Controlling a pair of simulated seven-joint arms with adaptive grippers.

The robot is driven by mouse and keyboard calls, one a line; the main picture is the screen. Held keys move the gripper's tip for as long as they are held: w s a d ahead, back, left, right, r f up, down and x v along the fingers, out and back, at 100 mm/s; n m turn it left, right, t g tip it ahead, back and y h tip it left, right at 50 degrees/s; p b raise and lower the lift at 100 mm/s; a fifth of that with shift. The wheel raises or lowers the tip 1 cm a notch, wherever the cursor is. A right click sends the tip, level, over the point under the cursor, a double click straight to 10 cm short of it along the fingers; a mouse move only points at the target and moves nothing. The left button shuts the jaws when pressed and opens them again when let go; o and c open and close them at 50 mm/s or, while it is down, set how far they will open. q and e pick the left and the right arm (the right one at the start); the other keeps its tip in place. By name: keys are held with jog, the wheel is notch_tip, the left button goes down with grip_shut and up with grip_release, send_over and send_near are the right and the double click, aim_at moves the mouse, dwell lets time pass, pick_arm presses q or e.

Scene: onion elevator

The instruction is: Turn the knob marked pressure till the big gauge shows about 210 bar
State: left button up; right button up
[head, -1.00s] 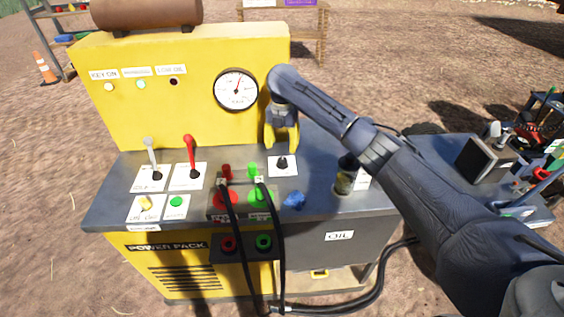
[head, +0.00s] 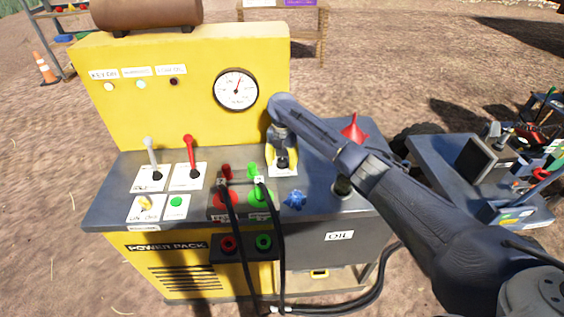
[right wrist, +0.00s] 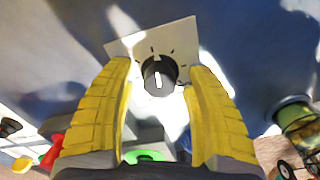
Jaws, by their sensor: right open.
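The black knob (head: 282,162) stands on a white plate on the grey bench top; no lettering can be read on the plate. In the right wrist view the knob (right wrist: 158,75) has a white pointer line and tick marks around it. My right gripper (head: 282,154) is open, with its yellow fingers pointing down at the knob. In the right wrist view the fingertips (right wrist: 158,68) lie on either side of the knob, apart from it. The big round gauge (head: 236,90) is on the yellow panel; its needle points up and slightly right, its numbers too small to read. My left gripper is out of view.
A grey lever (head: 152,158) and a red lever (head: 190,155) stand to the left. Black hoses run from the red and green couplings (head: 258,195) in front of the knob. A blue knob (head: 295,199) is close by, and a red funnel (head: 354,130) stands right.

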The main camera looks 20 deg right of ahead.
grip_shut()
dwell(0.3)
dwell(0.3)
jog(key=m, duration=0.4)
jog(key=shift+a+m, duration=0.1)
jog(key=shift+m, duration=0.3)
jog(key=m, duration=0.5)
jog(key=shift+w, duration=0.1)
jog(key=m, duration=0.5)
jog(key=shift+m, duration=0.4)
jog(key=shift+w+m, duration=0.1)
jog(key=shift+m, duration=2.5)
